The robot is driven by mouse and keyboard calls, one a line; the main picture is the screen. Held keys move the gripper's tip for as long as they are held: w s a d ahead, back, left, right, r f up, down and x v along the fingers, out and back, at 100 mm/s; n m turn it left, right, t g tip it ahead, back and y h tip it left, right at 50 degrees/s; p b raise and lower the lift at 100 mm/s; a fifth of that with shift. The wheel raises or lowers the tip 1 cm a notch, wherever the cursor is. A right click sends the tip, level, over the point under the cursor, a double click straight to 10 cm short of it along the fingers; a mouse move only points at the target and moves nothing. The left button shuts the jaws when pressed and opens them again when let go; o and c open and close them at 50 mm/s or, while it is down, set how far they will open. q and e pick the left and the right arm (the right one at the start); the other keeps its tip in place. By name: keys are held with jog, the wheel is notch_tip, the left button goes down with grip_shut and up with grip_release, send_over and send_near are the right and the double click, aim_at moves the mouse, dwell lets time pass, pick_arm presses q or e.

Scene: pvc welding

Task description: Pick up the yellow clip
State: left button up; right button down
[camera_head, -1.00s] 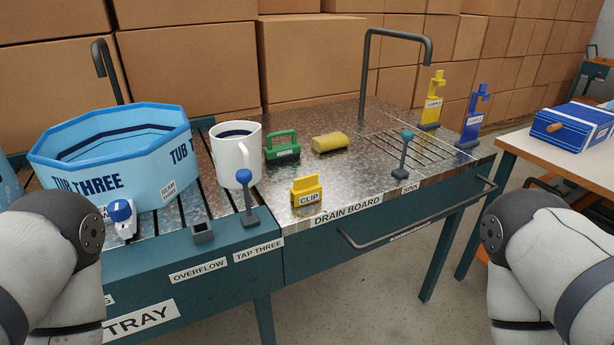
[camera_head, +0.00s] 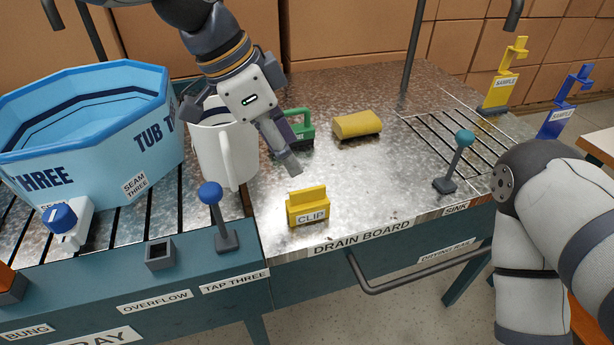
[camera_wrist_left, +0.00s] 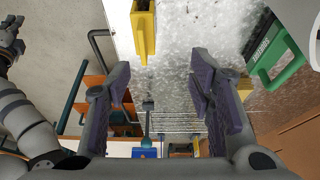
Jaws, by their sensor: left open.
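The yellow clip (camera_head: 308,206), labelled CLIP, stands on the metal drain board (camera_head: 370,210) near its front edge. My left gripper (camera_head: 284,150) is above the board, behind and a little left of the clip, and apart from it. In the left wrist view my left gripper (camera_wrist_left: 170,95) has its fingers spread with nothing between them. The clip (camera_wrist_left: 143,30) shows there at the top, beyond the left finger. My right arm shows at the right edge of the head view, but its gripper is out of view.
A white mug (camera_head: 226,150) stands close to my left gripper. A green-handled block (camera_head: 298,128) and a yellow roll (camera_head: 357,124) lie behind the clip. Blue-knobbed lever (camera_head: 219,215) and teal-knobbed lever (camera_head: 455,160) stand either side. The board right of the clip is clear.

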aim_at(313, 200)
pick_arm(q)
jog(key=f, duration=0.1)
jog(key=s+d+f, duration=0.1)
jog(key=f, duration=0.1)
jog(key=shift+s+d+f, duration=0.25)
jog(key=shift+d+f, duration=0.05)
jog(key=shift+d, duration=0.05)
jog(key=x, duration=0.6)
jog(key=shift+s+d+f, duration=0.2)
jog(key=shift+s+f, duration=0.05)
jog(key=shift+f, duration=0.15)
jog(key=shift+w+d+f, duration=0.15)
jog(key=shift+f, duration=0.15)
grip_shut()
